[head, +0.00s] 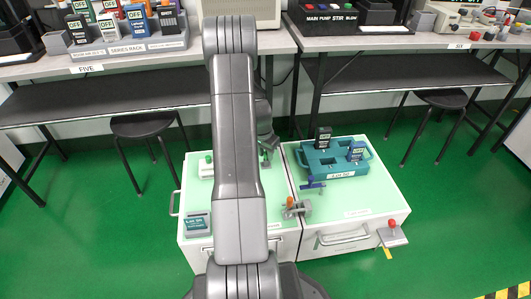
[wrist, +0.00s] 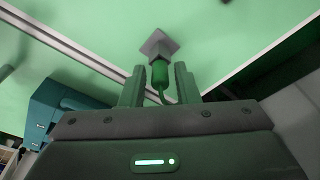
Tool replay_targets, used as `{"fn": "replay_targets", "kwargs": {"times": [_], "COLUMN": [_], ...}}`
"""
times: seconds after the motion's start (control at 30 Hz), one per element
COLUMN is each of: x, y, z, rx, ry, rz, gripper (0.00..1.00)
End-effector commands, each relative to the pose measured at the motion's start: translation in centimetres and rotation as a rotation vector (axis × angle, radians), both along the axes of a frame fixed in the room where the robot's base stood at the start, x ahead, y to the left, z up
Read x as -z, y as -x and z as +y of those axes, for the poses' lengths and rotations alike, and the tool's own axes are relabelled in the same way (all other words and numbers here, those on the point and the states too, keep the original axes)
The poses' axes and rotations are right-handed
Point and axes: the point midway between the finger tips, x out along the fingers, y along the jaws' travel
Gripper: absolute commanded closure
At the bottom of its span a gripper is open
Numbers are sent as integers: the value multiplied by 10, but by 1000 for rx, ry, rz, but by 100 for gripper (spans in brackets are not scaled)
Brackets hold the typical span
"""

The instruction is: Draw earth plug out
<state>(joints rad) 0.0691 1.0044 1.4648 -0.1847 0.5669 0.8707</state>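A green plug (wrist: 160,75) with a thin cable stands at a small grey square socket plate (wrist: 159,45) on the pale green top in the wrist view. My gripper (wrist: 160,73) is open, with one finger on each side of the green plug. A narrow gap shows between the plug and each finger. I cannot tell how deep the plug sits in the socket. In the head view my arm hides most of this spot; only a bit of green (head: 264,156) shows beside it.
A blue-handled part (head: 313,186) and a grey device with an orange knob (head: 297,209) are close by. A grey box (head: 197,222) stands front left.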

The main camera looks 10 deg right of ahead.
Motion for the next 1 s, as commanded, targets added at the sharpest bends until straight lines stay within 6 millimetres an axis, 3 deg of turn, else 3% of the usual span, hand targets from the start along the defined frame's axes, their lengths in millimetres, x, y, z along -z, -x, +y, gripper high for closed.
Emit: {"fn": "replay_targets", "kwargs": {"times": [0.03,0.13,0.17,0.2,0.3,1.0], "x": [0,0,0,0,0,-20], "y": [0,0,0,0,0,0], "z": [0,0,0,0,0,0], "rx": [0,0,0,0,0,0], "ry": [0,0,0,0,0,-1], "rz": [0,0,0,0,0,-1], "gripper": [82,100,100,87,100,100]}}
